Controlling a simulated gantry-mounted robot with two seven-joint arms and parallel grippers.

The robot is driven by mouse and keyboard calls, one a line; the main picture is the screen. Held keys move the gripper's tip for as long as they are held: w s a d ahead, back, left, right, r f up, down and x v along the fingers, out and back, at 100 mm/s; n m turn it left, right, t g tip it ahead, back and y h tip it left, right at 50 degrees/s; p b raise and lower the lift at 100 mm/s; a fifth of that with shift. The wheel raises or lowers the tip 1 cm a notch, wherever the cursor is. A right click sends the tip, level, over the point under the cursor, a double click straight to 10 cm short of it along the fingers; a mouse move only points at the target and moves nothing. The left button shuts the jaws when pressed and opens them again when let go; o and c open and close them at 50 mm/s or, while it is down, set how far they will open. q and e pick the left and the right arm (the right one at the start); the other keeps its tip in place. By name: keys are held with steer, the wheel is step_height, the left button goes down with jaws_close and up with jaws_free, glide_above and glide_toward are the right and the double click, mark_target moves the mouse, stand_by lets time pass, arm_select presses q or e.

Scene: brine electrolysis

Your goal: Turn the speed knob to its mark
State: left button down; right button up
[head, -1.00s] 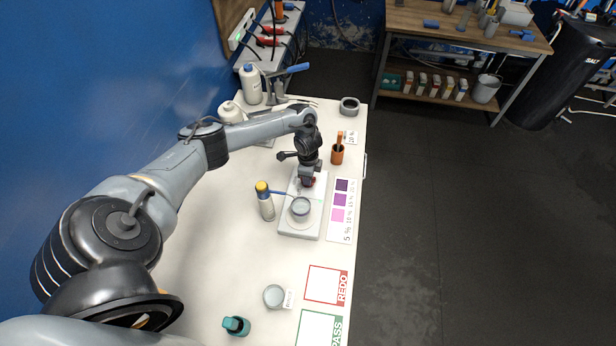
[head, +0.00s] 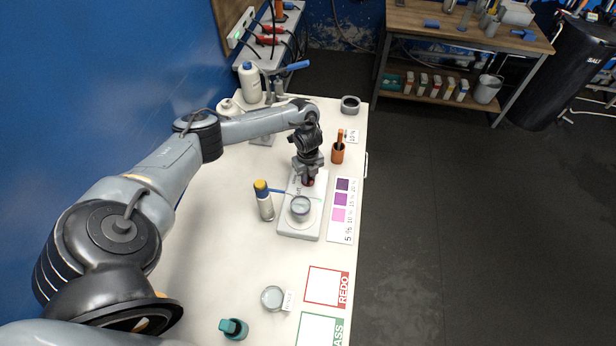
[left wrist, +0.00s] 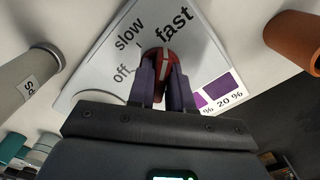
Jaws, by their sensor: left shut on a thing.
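The pointer line faces the gap between slow and fast, close to fast. My left gripper (left wrist: 166,80) is shut on the knob, one finger on each side. In the head view my left gripper (head: 308,178) hides most of the knob. My right gripper is not in view.
A yellow-capped bottle (head: 264,205) stands left of the plate. A purple colour card (head: 340,229) lies to its right. The bench is clear in front of the plate, up to the REDO square (head: 328,287) and a glass dish (head: 272,298).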

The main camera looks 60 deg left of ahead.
arm_select(q)
steer(key=shift+m, duration=0.6)
steer(key=c, duration=1.1)
jaws_free()
step_height(320, 180, up, 10)
steer(key=shift+r+p, duration=0.1)
steer(key=shift+p, duration=0.65)
steer(key=shift+r, duration=0.35)
steer(key=shift+d, duration=0.1)
